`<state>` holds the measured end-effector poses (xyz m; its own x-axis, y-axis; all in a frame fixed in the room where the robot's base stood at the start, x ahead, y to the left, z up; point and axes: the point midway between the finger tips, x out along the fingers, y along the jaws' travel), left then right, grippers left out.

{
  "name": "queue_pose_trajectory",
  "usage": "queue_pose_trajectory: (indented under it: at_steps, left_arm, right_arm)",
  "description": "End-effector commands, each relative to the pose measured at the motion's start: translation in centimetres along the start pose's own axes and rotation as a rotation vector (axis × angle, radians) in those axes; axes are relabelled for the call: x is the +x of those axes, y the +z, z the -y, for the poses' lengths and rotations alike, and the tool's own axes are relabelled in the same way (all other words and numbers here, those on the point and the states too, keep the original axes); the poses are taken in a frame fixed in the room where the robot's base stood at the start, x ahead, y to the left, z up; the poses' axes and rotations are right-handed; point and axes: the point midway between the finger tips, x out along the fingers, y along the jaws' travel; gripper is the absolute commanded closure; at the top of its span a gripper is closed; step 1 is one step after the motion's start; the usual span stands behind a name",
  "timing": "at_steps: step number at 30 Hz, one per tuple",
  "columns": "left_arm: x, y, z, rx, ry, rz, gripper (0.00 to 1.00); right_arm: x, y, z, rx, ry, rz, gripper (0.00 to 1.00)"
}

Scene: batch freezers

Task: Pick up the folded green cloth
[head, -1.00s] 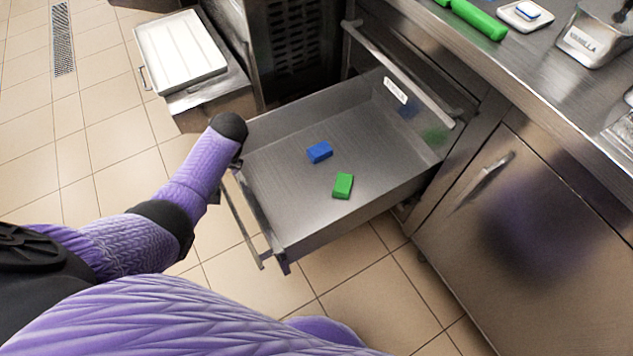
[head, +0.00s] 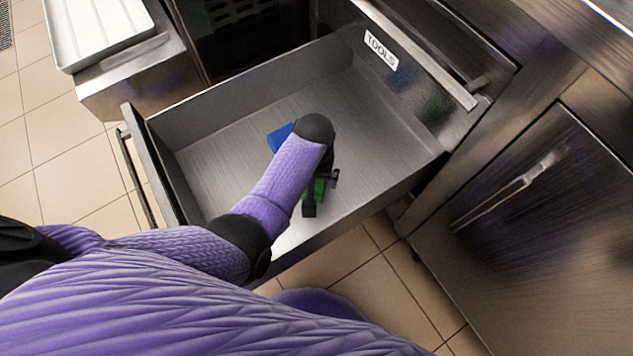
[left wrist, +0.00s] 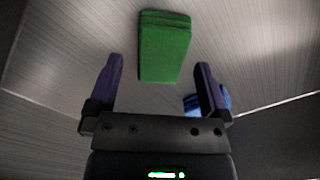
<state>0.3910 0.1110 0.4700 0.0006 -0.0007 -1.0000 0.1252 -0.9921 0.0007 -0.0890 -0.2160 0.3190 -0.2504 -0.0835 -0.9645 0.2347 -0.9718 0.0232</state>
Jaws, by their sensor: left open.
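The folded green cloth (left wrist: 164,48) lies flat on the drawer floor. In the left wrist view it is ahead of and between the open fingers of my left gripper (left wrist: 155,85), not touching either one as far as I can see. In the head view my left gripper (head: 321,195) is over the cloth and hides most of it; a strip of green (head: 319,188) shows between the fingers. My right gripper is not in view.
A blue folded cloth (head: 279,137) lies close by in the same open drawer (head: 225,165), labelled TOOLS, partly behind my left arm. The drawer walls surround both cloths. A white tray (head: 105,30) sits at upper left.

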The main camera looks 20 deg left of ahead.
Motion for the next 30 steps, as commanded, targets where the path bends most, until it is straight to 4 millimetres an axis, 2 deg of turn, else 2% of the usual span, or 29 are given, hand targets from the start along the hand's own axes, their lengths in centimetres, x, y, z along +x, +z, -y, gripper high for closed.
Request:
queue_pose_trajectory:
  at_steps: [1,4,10,11,23,30]
  left_arm:
    - [2.2,0.2,0.2,-0.001,-0.002,0.009,0.00]
    - [4.0,0.2,0.3,-0.001,-0.002,0.009,0.00]
    - [3.4,0.0,0.2,-0.001,0.000,0.000,0.00]
    - [3.3,0.0,0.2,-0.001,-0.001,0.000,0.04]
    - [3.4,0.0,0.2,-0.001,-0.001,0.000,0.89]
    - [2.8,-0.1,0.2,-0.001,-0.001,-0.001,0.91]
  right_arm:
    - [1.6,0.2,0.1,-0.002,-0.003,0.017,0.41]
    - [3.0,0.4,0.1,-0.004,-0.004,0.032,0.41]
    - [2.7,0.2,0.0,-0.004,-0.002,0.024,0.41]
    - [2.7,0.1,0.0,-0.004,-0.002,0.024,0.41]
    - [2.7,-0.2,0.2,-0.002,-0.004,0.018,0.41]
    - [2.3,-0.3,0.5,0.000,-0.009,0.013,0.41]
